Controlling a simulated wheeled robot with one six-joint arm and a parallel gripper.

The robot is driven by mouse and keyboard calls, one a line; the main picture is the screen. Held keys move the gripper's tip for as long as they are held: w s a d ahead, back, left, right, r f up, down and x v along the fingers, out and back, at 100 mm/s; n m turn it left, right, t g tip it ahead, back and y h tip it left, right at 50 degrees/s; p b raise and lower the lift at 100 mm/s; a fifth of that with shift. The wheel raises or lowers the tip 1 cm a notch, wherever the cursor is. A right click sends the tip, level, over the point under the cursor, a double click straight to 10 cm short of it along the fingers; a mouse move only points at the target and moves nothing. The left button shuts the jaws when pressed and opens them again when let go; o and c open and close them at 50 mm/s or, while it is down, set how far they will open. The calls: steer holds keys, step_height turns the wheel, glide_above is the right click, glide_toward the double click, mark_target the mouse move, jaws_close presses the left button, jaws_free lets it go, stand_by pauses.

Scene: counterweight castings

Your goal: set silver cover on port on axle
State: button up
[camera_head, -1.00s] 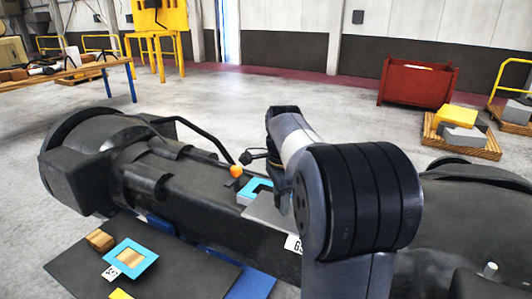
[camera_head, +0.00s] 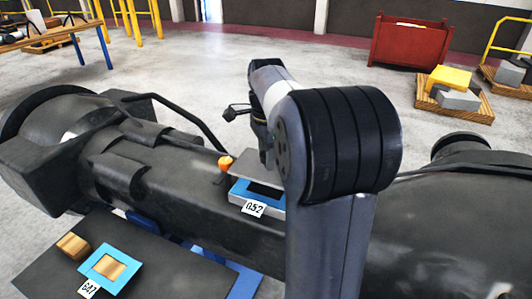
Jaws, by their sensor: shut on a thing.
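The axle (camera_head: 190,190) is a big dark casting lying across the view. On its top sits the port (camera_head: 240,189), a light-blue frame around a dark opening, with a white tag marked 052 on its near side. A flat grey plate, the silver cover (camera_head: 246,163), shows just above and behind the port's opening in the picture. My gripper (camera_head: 267,156) is mostly hidden by my own arm and is shut on the silver cover. The cover's right part is hidden. I cannot tell whether the cover touches the frame.
An orange knob (camera_head: 225,163) stands left of the port. A second blue frame (camera_head: 98,273) with a wooden centre, tagged 647, and a wood block (camera_head: 73,246) lie on a dark board (camera_head: 185,272). A red bin (camera_head: 409,44) and loaded pallets stand behind.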

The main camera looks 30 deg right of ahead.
mark_target(265, 171)
steer(key=shift+w+a, duration=0.1)
steer(key=shift+a, duration=0.05)
steer(key=shift+f+b, duration=1.65)
steer(key=shift+f, duration=0.95)
steer(key=shift+p, duration=0.45)
steer(key=shift+f+b, duration=0.45)
steer(key=shift+f, duration=0.25)
steer(key=o, duration=1.1)
steer(key=shift+c, duration=0.2)
step_height(265, 171, up, 11)
steer(key=shift+f+b, duration=0.1)
steer(key=shift+b, duration=0.2)
steer(key=shift+f, duration=0.1)
